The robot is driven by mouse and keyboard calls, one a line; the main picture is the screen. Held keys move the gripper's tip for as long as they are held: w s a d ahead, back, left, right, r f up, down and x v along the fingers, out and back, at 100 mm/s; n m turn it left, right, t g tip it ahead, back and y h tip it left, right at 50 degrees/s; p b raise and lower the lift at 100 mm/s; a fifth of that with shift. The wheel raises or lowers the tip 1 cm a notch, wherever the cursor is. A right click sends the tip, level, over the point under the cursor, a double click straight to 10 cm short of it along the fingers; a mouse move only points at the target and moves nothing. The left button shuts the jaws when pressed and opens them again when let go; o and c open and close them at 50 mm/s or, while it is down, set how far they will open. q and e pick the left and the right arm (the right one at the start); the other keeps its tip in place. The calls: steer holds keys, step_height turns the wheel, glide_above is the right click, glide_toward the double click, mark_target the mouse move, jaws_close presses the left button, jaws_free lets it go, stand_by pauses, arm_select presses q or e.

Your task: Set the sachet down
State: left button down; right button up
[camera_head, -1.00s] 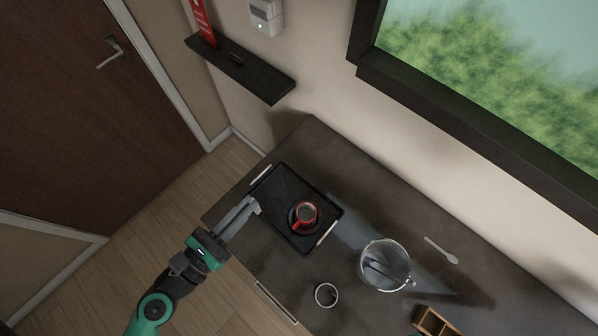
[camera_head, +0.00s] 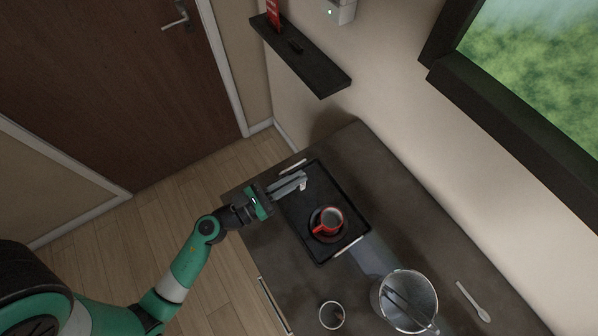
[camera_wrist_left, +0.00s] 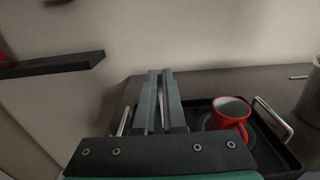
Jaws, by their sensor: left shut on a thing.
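My left gripper (camera_head: 301,179) is shut on a small pale sachet (camera_head: 303,185), which shows only as a light tip at the fingers' end. In the left wrist view the sachet (camera_wrist_left: 161,104) is a thin sliver between the two grey fingers, mostly hidden. The gripper is over the far left part of the black tray (camera_head: 343,187); I cannot tell how high. A red cup (camera_head: 329,221) stands on a dark saucer (camera_head: 315,231) in the tray's near right part, apart from the fingers. My right gripper is not in view.
A metal bucket (camera_head: 384,298) with tongs (camera_head: 408,309) and a small round cup (camera_head: 331,315) stand on the dark counter (camera_head: 400,225). A white spoon (camera_head: 473,301) lies to the right. The tray has metal handles (camera_head: 347,247). A dark shelf (camera_head: 318,72) is on the wall.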

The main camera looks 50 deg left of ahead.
arm_select(q)
steer(key=f+b, duration=0.1)
steer(key=w+f+b, duration=0.1)
steer(key=f, duration=0.1)
steer(key=w+a+f+b, duration=0.1)
steer(key=f, duration=0.1)
steer(key=shift+f, duration=0.2)
steer(key=shift+s+f, duration=0.15)
steer(key=shift+f, duration=0.1)
steer(key=c, duration=1)
jaws_free()
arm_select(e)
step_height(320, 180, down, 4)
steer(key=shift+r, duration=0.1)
